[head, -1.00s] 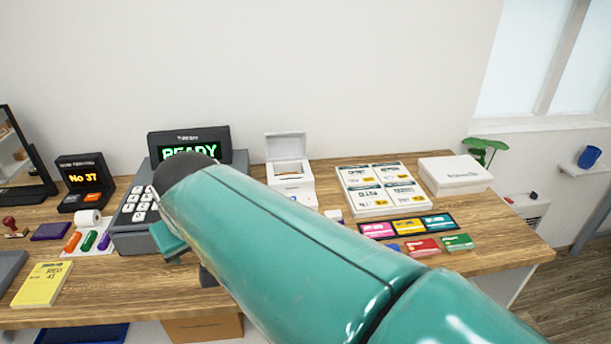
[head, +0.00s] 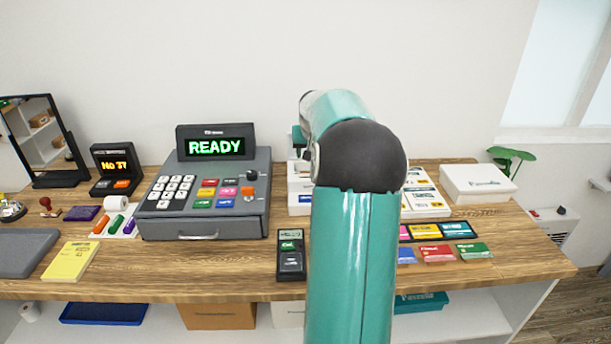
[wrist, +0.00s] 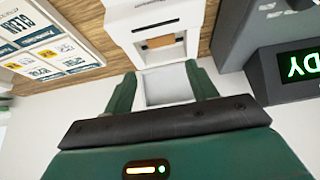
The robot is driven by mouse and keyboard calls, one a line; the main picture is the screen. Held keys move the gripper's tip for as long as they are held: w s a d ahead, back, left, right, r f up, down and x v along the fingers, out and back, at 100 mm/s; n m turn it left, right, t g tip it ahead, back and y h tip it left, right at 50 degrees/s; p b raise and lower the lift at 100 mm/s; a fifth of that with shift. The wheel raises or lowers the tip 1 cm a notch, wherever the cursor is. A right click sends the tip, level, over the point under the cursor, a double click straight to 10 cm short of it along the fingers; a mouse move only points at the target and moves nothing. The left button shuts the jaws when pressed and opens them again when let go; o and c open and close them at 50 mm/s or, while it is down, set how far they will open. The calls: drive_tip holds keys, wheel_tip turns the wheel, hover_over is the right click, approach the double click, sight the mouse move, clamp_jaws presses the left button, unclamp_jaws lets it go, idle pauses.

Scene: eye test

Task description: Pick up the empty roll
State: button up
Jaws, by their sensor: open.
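A brown empty roll (wrist: 160,42) sits in the open compartment of the white receipt printer (wrist: 145,14) in the wrist view. The printer's raised pale lid (wrist: 166,87) shows between my fingers. My gripper (wrist: 162,75) is open and empty, its two green fingers pointing toward the printer; the gap to the roll cannot be judged exactly. In the head view my arm covers most of the printer (head: 299,182) and hides the empty roll. A white paper roll (head: 118,202) lies on the counter left of the register.
The grey cash register (head: 205,195) stands just left of the printer. A card terminal (head: 290,255) lies in front. A product board (head: 425,200) and a white box (head: 478,184) are to the right. Bare counter (head: 200,268) lies before the register.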

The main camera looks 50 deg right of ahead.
drive_tip(key=x, duration=1.3)
drive_tip(key=shift+w+a, duration=0.1)
drive_tip(key=c, duration=0.6)
